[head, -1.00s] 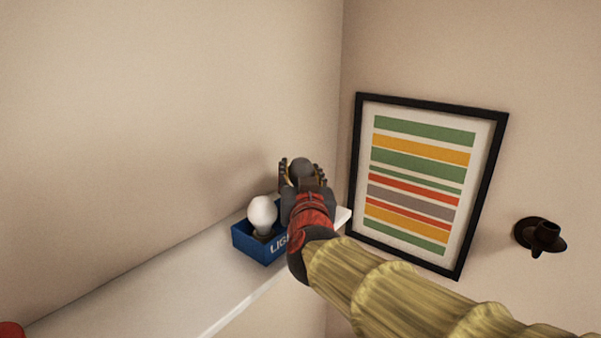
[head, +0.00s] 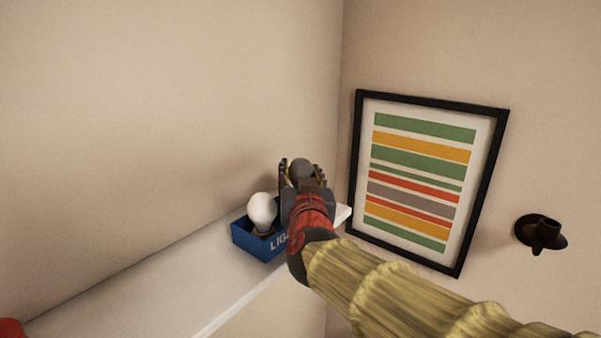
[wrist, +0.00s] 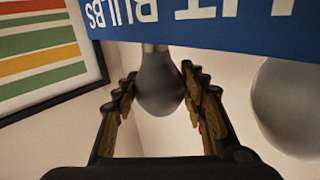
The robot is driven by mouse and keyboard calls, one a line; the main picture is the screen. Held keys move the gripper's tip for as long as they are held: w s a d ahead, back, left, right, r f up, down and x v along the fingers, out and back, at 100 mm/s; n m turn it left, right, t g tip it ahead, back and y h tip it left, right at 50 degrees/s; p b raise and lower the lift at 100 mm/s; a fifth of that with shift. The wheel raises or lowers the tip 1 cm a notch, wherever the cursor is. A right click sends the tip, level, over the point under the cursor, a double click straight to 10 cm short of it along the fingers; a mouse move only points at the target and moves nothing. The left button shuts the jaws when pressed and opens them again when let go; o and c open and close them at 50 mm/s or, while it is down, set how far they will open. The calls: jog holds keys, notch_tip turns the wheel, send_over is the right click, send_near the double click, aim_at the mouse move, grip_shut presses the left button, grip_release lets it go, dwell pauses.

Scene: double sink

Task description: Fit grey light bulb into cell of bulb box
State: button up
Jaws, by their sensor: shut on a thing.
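The grey light bulb (wrist: 160,82) is between the two fingers of my gripper (wrist: 158,95) in the wrist view, which shows the scene upside down. Its round glass is gripped and its metal base points toward the box. The bulb box (wrist: 200,28) is blue with white lettering; its front wall hides the end of the base, so I cannot tell how deep it sits in a cell. In the head view, the grey bulb (head: 302,168) shows above my gripper (head: 302,178), at the right end of the box (head: 252,243).
A white bulb (head: 262,212) stands upright in the box's left part, beside my gripper. The box rests on a narrow white shelf (head: 165,285) against the wall. A framed striped picture (head: 420,180) and a dark wall fitting (head: 541,232) are at right. A red object (head: 10,328) is at lower left.

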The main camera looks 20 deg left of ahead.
jog(key=shift+f+b, duration=1.15)
jog(key=shift+f, duration=0.4)
jog(key=o, duration=0.9)
jog(key=shift+o, duration=0.2)
notch_tip(320, 180, up, 10)
jog(key=shift+f, duration=0.1)
dwell(0.5)
